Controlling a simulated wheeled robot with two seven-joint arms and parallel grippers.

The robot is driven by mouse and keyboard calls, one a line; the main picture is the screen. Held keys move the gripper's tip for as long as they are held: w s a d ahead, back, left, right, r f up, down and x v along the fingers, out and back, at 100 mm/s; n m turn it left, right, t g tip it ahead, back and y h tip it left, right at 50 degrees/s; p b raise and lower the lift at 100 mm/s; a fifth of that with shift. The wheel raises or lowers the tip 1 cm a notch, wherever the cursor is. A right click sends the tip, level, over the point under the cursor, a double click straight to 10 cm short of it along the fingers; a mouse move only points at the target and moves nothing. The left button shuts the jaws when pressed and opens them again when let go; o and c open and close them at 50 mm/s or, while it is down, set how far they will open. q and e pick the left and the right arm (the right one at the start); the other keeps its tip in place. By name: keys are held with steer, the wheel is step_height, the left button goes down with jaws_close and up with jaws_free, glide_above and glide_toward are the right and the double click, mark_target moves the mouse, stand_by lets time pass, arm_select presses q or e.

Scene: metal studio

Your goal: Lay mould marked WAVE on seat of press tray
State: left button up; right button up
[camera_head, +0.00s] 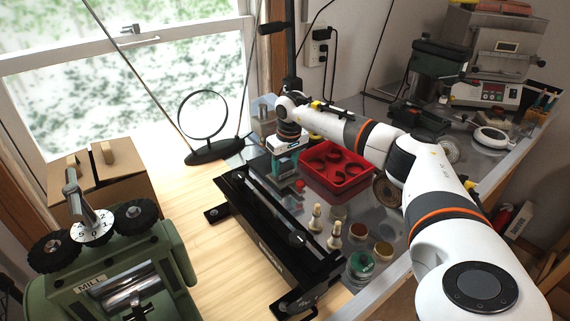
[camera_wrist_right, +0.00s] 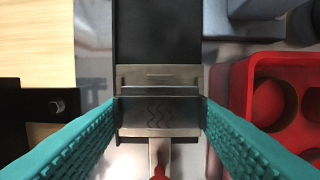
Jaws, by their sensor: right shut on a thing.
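The metal mould (camera_wrist_right: 160,112) carries dark wavy lines on its face and sits between the teal fingers of my right gripper (camera_wrist_right: 160,120) in the right wrist view. The fingers press on its two sides. In the head view my right gripper (camera_head: 284,165) points down over the bench, left of the red tray, and the mould is too small to make out there. A flat black strip (camera_wrist_right: 158,35) lies just beyond the mould in the wrist view; I cannot tell whether it belongs to the press tray. I cannot make out the tray's seat. My left gripper is not in view.
A red tray (camera_head: 355,184) with round hollows stands right of my gripper. A long black frame (camera_head: 265,235) lies in front, with several small pegs and pots to its right. The green mill (camera_head: 115,280) is at the lower left. Wooden bench (camera_head: 235,260) beside the frame is clear.

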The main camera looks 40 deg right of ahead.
steer(key=shift+f, duration=0.3)
stand_by(0.4)
steer(key=o, duration=1.3)
